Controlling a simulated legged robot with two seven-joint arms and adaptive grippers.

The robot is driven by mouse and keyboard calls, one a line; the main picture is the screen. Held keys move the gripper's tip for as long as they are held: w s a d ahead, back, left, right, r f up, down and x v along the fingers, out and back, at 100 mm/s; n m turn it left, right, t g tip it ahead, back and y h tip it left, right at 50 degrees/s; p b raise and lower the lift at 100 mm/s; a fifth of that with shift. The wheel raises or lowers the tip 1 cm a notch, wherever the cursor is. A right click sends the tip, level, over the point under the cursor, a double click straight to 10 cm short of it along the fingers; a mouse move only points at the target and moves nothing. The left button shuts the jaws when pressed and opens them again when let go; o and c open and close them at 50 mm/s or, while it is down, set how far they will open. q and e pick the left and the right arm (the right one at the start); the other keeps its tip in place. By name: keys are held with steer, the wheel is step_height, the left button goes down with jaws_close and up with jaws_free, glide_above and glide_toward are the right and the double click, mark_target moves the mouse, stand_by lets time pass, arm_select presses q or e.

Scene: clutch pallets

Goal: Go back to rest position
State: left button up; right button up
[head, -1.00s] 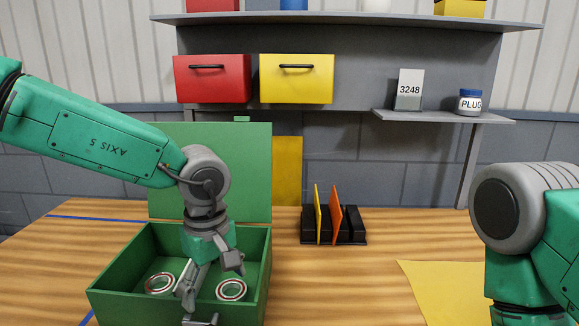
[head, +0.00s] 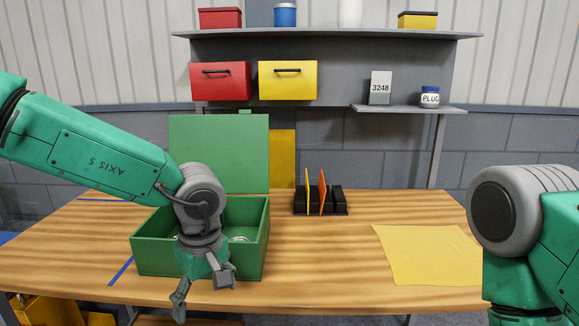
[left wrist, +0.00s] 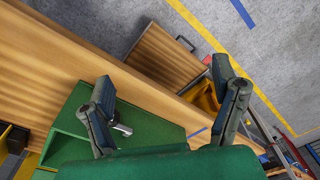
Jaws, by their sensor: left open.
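My left gripper (head: 204,292) is open and empty. In the head view it hangs in front of the green box (head: 155,262), by the table's front edge. In the left wrist view its two fingers (left wrist: 163,75) are spread, with the table edge and floor beyond them. The open green box with its raised lid (head: 220,150) stands on the table; my left wrist hides part of its inside. A metal ring (head: 240,239) partly shows in the box. My right arm is at the right edge; its gripper is out of view.
The wooden table (head: 320,260) holds a black rack (head: 335,202) with yellow and orange plates, and a yellow sheet (head: 430,255). Behind it, a grey shelf (head: 330,35) carries red (head: 222,85) and yellow (head: 290,85) bins. The table's middle is clear.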

arm_select(q)
steer(key=s+a+f+m+t+y+b, duration=0.1)
steer(key=s+a+f+m+t+y, duration=0.15)
steer(key=a+f, duration=0.55)
steer(key=s+a+f+m+t+y, duration=0.1)
steer(key=s+a+f+m, duration=0.25)
steer(key=f, duration=0.85)
steer(key=s+a+f+m+g+h, duration=0.1)
steer(key=s+f, duration=0.3)
steer(key=s, duration=0.6)
steer(key=s+a+f+m+g+h+b, duration=0.1)
steer(key=s+f+m+g+h, duration=0.1)
steer(key=s, duration=0.9)
steer(key=shift+s+a+f+m+h, duration=0.2)
steer(key=shift+f+m+h, duration=0.35)
steer(key=shift+f+m, duration=0.45)
arm_select(e)
steer(key=shift+w+a+f, duration=0.1)
steer(key=shift+w+f, duration=0.05)
steer(key=shift+f, duration=0.5)
steer(key=shift+w+a+f, duration=0.1)
steer(key=shift+w+f, duration=0.05)
steer(key=shift+f, duration=0.45)
arm_select(q)
steer(key=shift+f, duration=0.2)
steer(key=shift+w+a+f, duration=0.1)
steer(key=shift+a, duration=0.2)
arm_select(e)
steer(key=shift+a+r, duration=0.1)
steer(key=shift+a, duration=0.2)
